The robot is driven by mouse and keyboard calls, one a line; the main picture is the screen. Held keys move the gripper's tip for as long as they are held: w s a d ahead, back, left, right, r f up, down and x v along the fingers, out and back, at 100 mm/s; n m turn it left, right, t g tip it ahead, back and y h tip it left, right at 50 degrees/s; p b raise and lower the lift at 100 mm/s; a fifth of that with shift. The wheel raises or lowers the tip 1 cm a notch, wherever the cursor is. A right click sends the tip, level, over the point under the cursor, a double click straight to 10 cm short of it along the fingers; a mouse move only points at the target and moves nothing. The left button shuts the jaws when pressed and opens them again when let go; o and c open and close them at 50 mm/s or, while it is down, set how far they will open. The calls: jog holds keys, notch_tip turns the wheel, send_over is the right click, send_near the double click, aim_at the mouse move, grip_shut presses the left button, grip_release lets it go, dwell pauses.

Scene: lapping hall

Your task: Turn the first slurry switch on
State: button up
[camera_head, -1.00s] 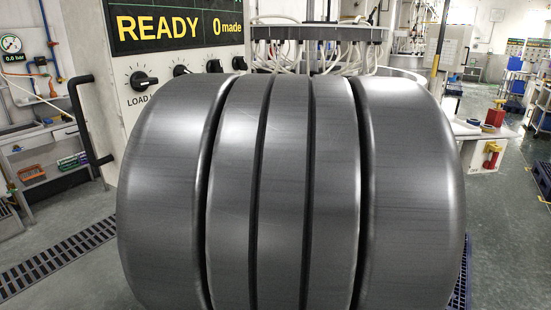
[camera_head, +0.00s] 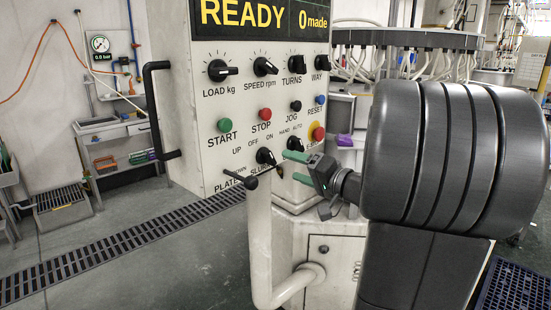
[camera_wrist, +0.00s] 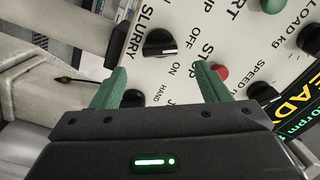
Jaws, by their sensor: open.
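The slurry switch (camera_head: 265,156) is a black knob on the white control panel, under OFF and ON labels. In the wrist view the slurry switch (camera_wrist: 158,43) has its white mark facing the OFF label, as far as I can tell. My gripper (camera_head: 289,166) is open, its green fingers just right of the switch in the head view. In the wrist view my gripper (camera_wrist: 160,75) has its fingers apart, with the knob beyond them and between them. The fingers do not appear to touch the knob. The SLURRY label is partly hidden in the head view.
The HAND/AUTO knob (camera_head: 294,143), red STOP button (camera_head: 265,114) and yellow-ringed red button (camera_head: 317,132) are close by. A black-knobbed lever (camera_head: 251,182) sticks out below left. A black handle (camera_head: 152,110) juts from the panel's left side. A white pipe (camera_head: 260,245) stands below.

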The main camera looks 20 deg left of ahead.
aim_at(273, 159)
jog(key=p+x, duration=0.1)
jog(key=x, duration=0.6)
jog(key=shift+w+a, duration=0.1)
jog(key=shift+a, duration=0.25)
jog(key=shift+c, duration=0.2)
jog(key=c, duration=1)
